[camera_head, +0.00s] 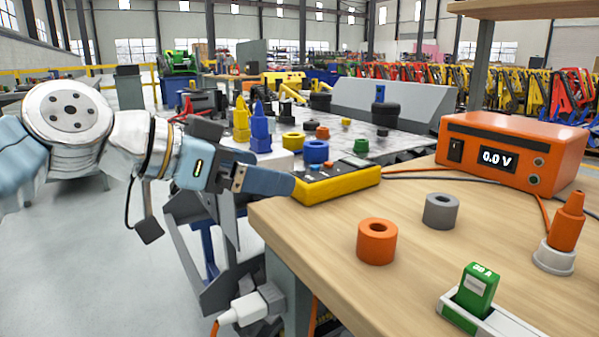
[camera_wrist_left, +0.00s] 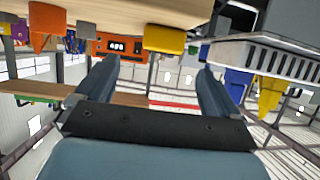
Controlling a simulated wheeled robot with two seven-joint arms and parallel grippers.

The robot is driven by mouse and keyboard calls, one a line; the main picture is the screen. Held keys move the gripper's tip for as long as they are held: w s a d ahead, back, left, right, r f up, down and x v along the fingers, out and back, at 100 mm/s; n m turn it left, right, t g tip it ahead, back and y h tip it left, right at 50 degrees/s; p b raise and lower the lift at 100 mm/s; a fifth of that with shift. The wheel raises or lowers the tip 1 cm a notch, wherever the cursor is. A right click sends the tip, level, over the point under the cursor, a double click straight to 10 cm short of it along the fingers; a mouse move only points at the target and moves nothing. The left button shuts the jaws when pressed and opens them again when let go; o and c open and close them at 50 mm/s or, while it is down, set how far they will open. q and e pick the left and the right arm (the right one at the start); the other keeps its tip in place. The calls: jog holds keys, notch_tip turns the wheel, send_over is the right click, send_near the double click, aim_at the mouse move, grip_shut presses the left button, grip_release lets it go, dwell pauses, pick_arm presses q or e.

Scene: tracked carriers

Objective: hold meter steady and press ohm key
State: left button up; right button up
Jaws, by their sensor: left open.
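The meter (camera_head: 345,187) is a yellow, flat box with a dark top face. It lies at the table's far left edge in the head view. Its keys are too small to tell apart, so I cannot pick out the ohm key. My left gripper (camera_head: 275,182) is at the meter's left end, its fingertip overlapping that end in the picture; contact cannot be told. In the left wrist view, which is upside down, the gripper (camera_wrist_left: 155,75) is open and empty, and the yellow meter (camera_wrist_left: 165,39) shows beyond and between its fingers. My right gripper is not in view.
An orange power supply (camera_head: 512,150) reading 0.0 V stands at the table's back right. An orange ring (camera_head: 376,242), a grey ring (camera_head: 440,211), an orange cone piece (camera_head: 566,222) and a green block (camera_head: 477,287) stand on the wooden table (camera_head: 330,265). Cables run behind the meter.

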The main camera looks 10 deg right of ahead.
aim_at(306, 177)
pick_arm(q)
jog(key=p+x, duration=0.1)
jog(key=x, duration=0.8)
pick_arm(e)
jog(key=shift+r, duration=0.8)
pick_arm(q)
jog(key=c, duration=1.3)
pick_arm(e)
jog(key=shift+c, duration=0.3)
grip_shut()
